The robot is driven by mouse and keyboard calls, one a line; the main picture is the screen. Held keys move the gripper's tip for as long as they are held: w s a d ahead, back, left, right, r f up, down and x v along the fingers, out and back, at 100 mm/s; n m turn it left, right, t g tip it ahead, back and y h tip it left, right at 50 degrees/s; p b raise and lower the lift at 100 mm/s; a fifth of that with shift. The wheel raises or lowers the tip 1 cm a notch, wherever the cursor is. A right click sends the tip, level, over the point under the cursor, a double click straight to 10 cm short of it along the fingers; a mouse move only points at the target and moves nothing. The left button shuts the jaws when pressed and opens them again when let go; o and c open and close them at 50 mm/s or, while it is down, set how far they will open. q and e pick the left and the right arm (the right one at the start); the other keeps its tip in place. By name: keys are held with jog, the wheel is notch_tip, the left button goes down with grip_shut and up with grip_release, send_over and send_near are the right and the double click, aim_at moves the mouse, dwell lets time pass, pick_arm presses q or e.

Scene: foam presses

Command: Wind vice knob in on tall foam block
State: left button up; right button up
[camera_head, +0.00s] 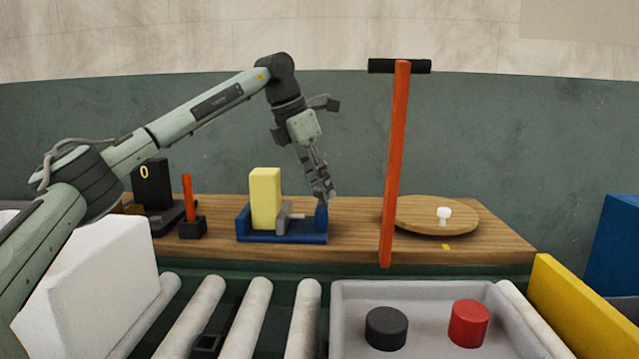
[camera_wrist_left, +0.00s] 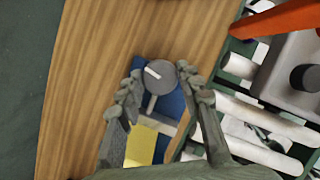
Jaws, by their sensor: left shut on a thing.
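The tall yellow foam block (camera_head: 265,198) stands upright in the blue vice (camera_head: 283,238) on the wooden bench. The grey sliding jaw (camera_head: 284,217) is just right of the block; whether it touches the block I cannot tell. My left gripper (camera_head: 325,196) reaches down at the vice's right end. In the left wrist view the round grey knob (camera_wrist_left: 160,75), with a pale line on it, sits between the fingertips of my left gripper (camera_wrist_left: 160,73), which is shut on it. The foam block (camera_wrist_left: 141,146) shows below it. The knob is hidden in the head view. My right gripper is not in view.
An orange T-handled post (camera_head: 396,160) stands right of the vice. Beyond it is a round wooden board (camera_head: 440,215) with a white knob (camera_head: 443,215). A black device (camera_head: 153,185) and an orange lever (camera_head: 188,198) stand left. Rollers and a grey tray (camera_head: 430,290) lie in front.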

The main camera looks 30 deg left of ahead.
pick_arm(q)
jog(key=shift+r, duration=0.1)
jog(key=shift+m+g+h+p, duration=0.35)
jog(key=shift+m+p, duration=0.25)
jog(key=shift+m, duration=0.6)
jog(key=shift+w+m, duration=0.1)
jog(key=shift+m, duration=0.2)
jog(key=shift+w+a+m+g+h, duration=0.1)
jog(key=shift+m+g+h, duration=0.3)
jog(key=shift+m, duration=0.75)
jog(key=shift+m+g+h, duration=0.25)
jog(key=shift+m+g, duration=0.2)
jog(key=shift+m, duration=0.7)
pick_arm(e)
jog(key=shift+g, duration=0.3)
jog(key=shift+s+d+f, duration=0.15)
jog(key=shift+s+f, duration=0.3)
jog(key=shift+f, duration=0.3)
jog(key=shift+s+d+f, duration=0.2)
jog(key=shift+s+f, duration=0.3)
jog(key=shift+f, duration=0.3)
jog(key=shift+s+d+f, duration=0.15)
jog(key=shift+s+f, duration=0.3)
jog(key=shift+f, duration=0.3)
pick_arm(q)
jog(key=o, duration=1.1)
jog(key=shift+o, duration=0.2)
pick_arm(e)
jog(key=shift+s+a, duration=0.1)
